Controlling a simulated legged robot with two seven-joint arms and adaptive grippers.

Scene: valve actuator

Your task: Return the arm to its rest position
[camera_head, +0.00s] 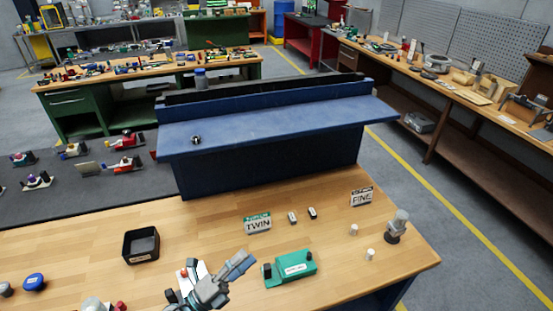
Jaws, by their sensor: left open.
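My left gripper (226,277) is at the bottom centre of the head view, over the front of the wooden workbench (330,220). It is open, and I see nothing held in it. It is to the left of a green device (290,268) with a white label, apart from it. A white piece with a red top (184,272) shows just left of the gripper, partly hidden by it. My right gripper is not in view.
A black bin (141,257) stands on the left. TWIN (258,223) and FINE (361,197) signs, two small switches, two white cylinders and a grey fitting (396,227) are farther right. A blue knob (34,282) is far left. A blue bench (270,125) stands behind.

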